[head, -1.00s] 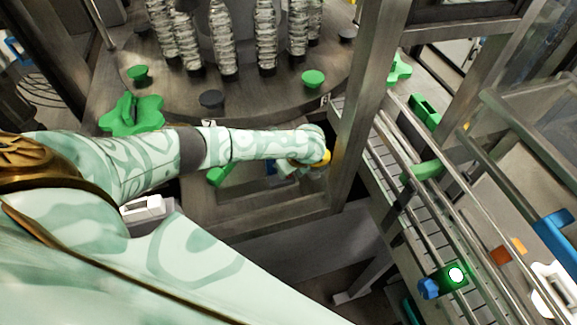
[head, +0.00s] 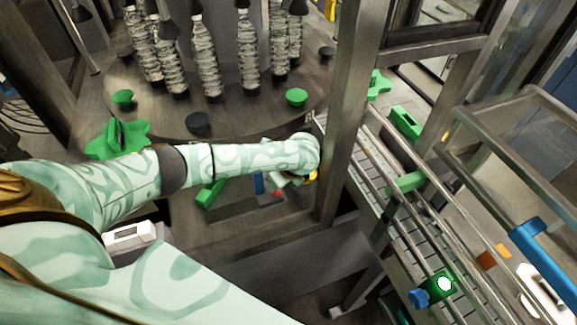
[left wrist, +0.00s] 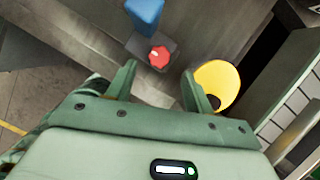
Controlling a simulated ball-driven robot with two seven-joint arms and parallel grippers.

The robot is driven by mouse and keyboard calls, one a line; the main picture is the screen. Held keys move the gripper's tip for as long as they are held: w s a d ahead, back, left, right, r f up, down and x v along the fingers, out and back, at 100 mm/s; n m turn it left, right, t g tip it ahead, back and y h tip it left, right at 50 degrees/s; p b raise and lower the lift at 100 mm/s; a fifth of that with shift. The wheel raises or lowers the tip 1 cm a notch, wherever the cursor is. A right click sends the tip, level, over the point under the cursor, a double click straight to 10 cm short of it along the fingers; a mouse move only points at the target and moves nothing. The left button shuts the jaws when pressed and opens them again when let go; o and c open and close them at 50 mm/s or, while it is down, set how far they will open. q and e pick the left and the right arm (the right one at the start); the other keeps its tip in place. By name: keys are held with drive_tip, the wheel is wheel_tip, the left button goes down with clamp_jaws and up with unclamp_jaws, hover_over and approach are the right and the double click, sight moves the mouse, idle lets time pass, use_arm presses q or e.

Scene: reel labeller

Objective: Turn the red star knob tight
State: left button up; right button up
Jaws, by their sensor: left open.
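The red star knob (left wrist: 159,57) sits on a dark block in the left wrist view, just beyond and roughly between my left fingertips. My left gripper (left wrist: 160,84) is open, with nothing between its two green fingers and a visible gap to the knob. In the head view, a small red patch of the knob (head: 277,193) shows below the end of my left arm, which hides most of the gripper. My right gripper is in neither view.
A blue part (left wrist: 145,14) stands just beyond the knob, and a yellow round part (left wrist: 216,84) is close beside the right finger. A steel post (head: 347,110) rises right of my forearm. A green star knob (head: 118,138) and a conveyor (head: 400,215) are farther off.

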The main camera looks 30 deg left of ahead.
use_arm(q)
drive_tip(key=p+v, duration=0.2)
drive_tip(key=v, duration=0.8)
drive_tip(key=shift+r, duration=0.3)
drive_tip(key=shift+s+d, duration=0.1)
